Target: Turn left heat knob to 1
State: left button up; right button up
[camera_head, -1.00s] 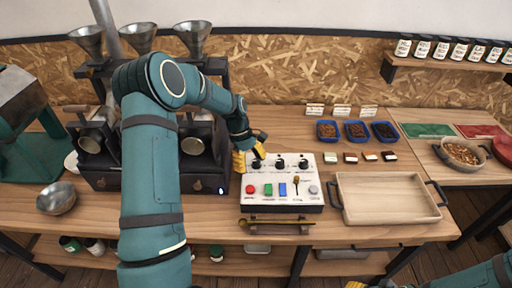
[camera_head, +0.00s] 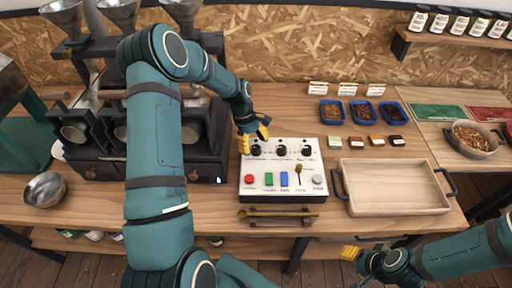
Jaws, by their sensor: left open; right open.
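The white control panel (camera_head: 283,173) stands on the wooden table, with a row of black knobs along its back part. The left knob (camera_head: 255,150) is the one nearest my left gripper; its pointer is too small to read. The middle knob (camera_head: 281,150) and right knob (camera_head: 306,150) are in clear view. My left gripper (camera_head: 254,138), with yellow fingertips, is open at the panel's back left corner, just above and behind the left knob; I cannot tell whether it touches it. My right gripper (camera_head: 350,253) is open and empty in front of the table, at the lower right.
The panel's front carries a red button (camera_head: 249,179), green and blue switches, a small lever and a grey button. A wooden tray (camera_head: 394,208) stands to the right, blue bowls (camera_head: 363,111) behind. The dark roaster (camera_head: 205,140) is close on the left.

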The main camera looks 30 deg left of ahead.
pick_arm(q)
jog(key=shift+x, duration=0.8)
grip_shut()
jog(key=shift+m, duration=0.3)
jog(key=m+g, duration=0.1)
jog(key=m, duration=0.2)
jog(key=m+g+y, duration=0.1)
jog(key=m, duration=0.2)
jog(key=shift+d, duration=0.1)
jog(key=m+y, duration=0.1)
jog(key=m, duration=0.1)
jog(key=m+g+y, duration=0.1)
jog(key=m, duration=0.2)
jog(key=shift+s+f, duration=0.1)
jog(key=shift+m, duration=0.3)
